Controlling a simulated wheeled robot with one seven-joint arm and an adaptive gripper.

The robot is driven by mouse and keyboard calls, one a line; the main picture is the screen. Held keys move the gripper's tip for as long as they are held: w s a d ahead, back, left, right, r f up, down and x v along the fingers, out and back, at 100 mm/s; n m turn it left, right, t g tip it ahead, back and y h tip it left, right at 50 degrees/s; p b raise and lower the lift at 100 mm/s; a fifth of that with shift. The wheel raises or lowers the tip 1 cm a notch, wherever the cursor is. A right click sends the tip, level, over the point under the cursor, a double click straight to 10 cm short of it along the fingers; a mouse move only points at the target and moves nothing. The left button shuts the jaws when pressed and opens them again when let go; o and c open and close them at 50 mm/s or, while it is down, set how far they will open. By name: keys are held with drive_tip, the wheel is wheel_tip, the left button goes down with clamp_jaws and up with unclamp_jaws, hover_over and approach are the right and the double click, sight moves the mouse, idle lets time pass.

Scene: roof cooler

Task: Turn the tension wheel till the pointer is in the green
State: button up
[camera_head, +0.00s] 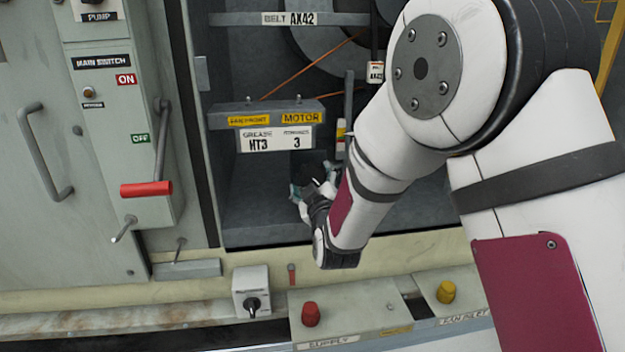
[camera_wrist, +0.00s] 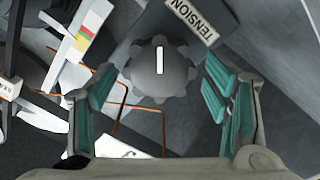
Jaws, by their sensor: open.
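The tension wheel (camera_wrist: 158,75) is a dark grey scalloped knob with a white line, in the upper middle of the wrist view. A white plate reading TENSION (camera_wrist: 193,20) is beyond it. My gripper (camera_wrist: 160,92) is open, its teal-padded fingers on either side of the wheel; contact cannot be told. A white gauge strip with red, yellow and green bands (camera_wrist: 88,30) is at the upper left; I cannot make out where its pointer stands. In the head view my gripper (camera_head: 308,190) reaches into the cabinet below the motor label, and the wheel is hidden there.
The motor bracket (camera_head: 265,112) and grease label (camera_head: 275,139) are above my gripper. Thin orange lines (camera_wrist: 150,102) pass near the wheel. A red-handled main switch (camera_head: 146,189) is on the left panel. Red (camera_head: 311,314) and yellow (camera_head: 446,291) knobs are on the front ledge.

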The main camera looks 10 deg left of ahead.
drive_tip(key=shift+w+a, duration=0.2)
drive_tip(key=shift+w, duration=0.4)
drive_tip(key=c, duration=1.1)
